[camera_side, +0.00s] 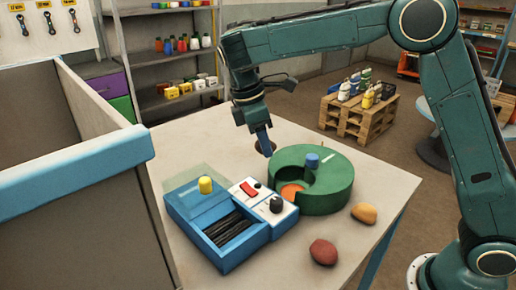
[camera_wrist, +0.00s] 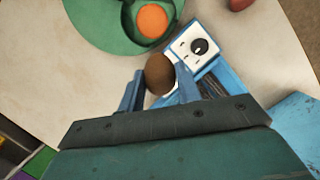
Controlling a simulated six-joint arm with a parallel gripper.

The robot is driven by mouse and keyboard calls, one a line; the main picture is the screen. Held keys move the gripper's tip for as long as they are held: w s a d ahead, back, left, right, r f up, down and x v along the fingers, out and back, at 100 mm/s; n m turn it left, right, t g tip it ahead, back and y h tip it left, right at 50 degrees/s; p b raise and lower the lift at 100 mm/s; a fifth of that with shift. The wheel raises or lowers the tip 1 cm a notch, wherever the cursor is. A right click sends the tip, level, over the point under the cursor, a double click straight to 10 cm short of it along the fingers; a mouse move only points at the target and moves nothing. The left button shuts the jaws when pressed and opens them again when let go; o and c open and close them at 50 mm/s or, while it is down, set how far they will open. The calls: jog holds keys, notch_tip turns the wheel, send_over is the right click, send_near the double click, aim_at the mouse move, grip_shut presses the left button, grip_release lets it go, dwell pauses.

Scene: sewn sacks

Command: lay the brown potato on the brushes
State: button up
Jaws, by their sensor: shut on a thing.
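The brown potato (camera_wrist: 158,72) is between the fingers of my gripper (camera_wrist: 158,90) in the wrist view. In the side view my gripper (camera_side: 264,146) is low over the far part of the table, behind the green round container, and the potato (camera_side: 259,147) is partly hidden by a finger. I cannot tell whether the potato touches the table. The brushes (camera_side: 230,228) look like dark strips in the open front compartment of a blue box (camera_side: 223,262).
A translucent lid with a yellow knob (camera_side: 205,185) covers the box's back part. A white panel (camera_side: 262,201) with a black knob adjoins it. The green container (camera_side: 328,200) has an orange item (camera_side: 291,194) in its opening. A yellowish potato (camera_side: 364,213) and a reddish potato (camera_side: 323,252) lie nearby.

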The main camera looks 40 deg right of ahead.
jog(key=s+a+r+n+t, duration=0.1)
jog(key=a+r+n, duration=0.3)
jog(key=a+n, duration=0.2)
jog(key=s+a+r+n+t, duration=0.2)
jog(key=a+r+n, duration=0.2)
jog(key=a+n, duration=0.3)
jog(key=shift+a+r+n+t, duration=0.25)
jog(key=shift+a+n+t, duration=0.05)
jog(key=shift+a, duration=0.15)
jog(key=shift+s+f, duration=0.1)
jog(key=shift+f, duration=9.9)
jog(key=shift+f, duration=0.15)
jog(key=o, duration=1)
